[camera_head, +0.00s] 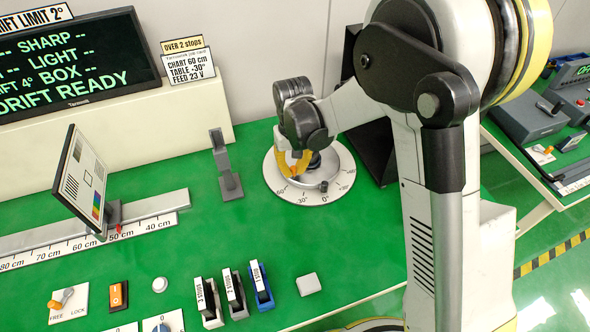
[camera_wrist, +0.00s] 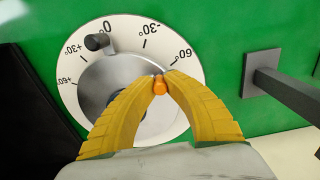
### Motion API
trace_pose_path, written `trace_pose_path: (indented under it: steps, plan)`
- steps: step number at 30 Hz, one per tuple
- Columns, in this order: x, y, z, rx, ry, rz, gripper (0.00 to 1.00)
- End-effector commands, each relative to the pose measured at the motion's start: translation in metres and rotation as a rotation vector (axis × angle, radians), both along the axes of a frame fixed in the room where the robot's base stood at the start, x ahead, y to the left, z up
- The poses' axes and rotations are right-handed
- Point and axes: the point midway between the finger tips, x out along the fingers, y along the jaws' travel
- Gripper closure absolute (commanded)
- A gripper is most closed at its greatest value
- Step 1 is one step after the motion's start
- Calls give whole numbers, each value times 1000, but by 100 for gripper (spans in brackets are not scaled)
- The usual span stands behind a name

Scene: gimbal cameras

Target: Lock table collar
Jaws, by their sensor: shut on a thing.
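The round table is a white dial (camera_head: 283,187) with degree marks and a grey metal disc in its middle, seen in the head view. In the wrist view the dial (camera_wrist: 68,65) fills the left and middle, and the grey disc (camera_wrist: 108,75) shows inside it. A small black knob (camera_wrist: 97,42) stands at the disc's edge by the 0° mark. My gripper (camera_head: 292,165) is over the dial's left part. In the wrist view the yellow fingertips (camera_wrist: 160,80) are closed on a small orange knob (camera_wrist: 160,87) near the disc's edge. The fingers hide what is below it.
A grey upright post (camera_head: 226,165) stands left of the dial. A chart panel (camera_head: 78,180) stands on a centimetre rail further left. Several labelled holders (camera_head: 235,292), an orange switch (camera_head: 118,295) and a FREE/LOCK lever (camera_head: 65,298) are at the front. A black box (camera_head: 375,145) is close behind right.

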Motion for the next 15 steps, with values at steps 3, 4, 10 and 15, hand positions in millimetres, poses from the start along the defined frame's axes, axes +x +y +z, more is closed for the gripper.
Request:
trace_pose_path:
  steps: [3, 4, 10, 15]
  plan:
    - [0, 0, 0, 0, 0, 0, 100]
    - [0, 0, 0, 0, 0, 1, 83]
    - [0, 0, 0, 0, 0, 1, 62]
    - [0, 0, 1, 0, 0, 1, 62]
